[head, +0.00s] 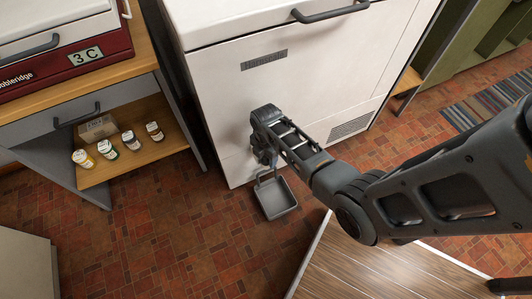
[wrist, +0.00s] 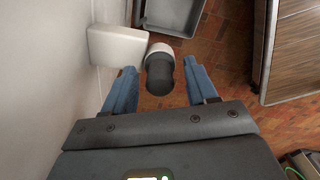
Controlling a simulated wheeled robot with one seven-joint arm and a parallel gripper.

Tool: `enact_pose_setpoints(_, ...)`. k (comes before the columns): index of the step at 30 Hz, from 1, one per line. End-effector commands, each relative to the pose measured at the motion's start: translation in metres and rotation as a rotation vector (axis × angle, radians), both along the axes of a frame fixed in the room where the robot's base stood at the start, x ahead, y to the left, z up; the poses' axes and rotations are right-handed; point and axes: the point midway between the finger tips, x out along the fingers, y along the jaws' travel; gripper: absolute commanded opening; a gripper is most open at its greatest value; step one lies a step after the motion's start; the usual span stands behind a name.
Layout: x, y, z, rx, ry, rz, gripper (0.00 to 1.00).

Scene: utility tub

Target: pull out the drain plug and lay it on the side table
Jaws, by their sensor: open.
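The drain plug (wrist: 160,75) is a dark, rounded knob in a pale round collar, beside a pale block (wrist: 117,45) on the white wall in the wrist view. My gripper (wrist: 160,68) is open, with its blue fingers on either side of the plug. Contact cannot be told. In the head view my gripper (head: 265,158) is low at the front of the white tub (head: 270,85), and hides the plug. The side table (head: 375,272) has a wood-grain top and stands at the lower right; it also shows in the wrist view (wrist: 300,50).
A grey tray (head: 275,197) lies on the tiled floor below my gripper, and shows in the wrist view (wrist: 170,14). A wooden bench (head: 140,150) with several small bottles and a carton stands left. A striped rug (head: 490,105) lies far right.

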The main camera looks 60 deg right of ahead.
Motion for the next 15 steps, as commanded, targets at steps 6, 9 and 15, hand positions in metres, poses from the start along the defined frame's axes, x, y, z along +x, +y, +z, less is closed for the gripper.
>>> enact_pose_setpoints(6,0.0002,0.0000,-0.0004,0.000,-0.001,0.000,0.57)
enact_pose_setpoints(9,0.0001,0.0000,-0.0004,0.000,0.000,0.000,0.51)
enact_pose_setpoints(15,0.0001,0.0001,-0.0003,0.000,0.000,0.000,0.31)
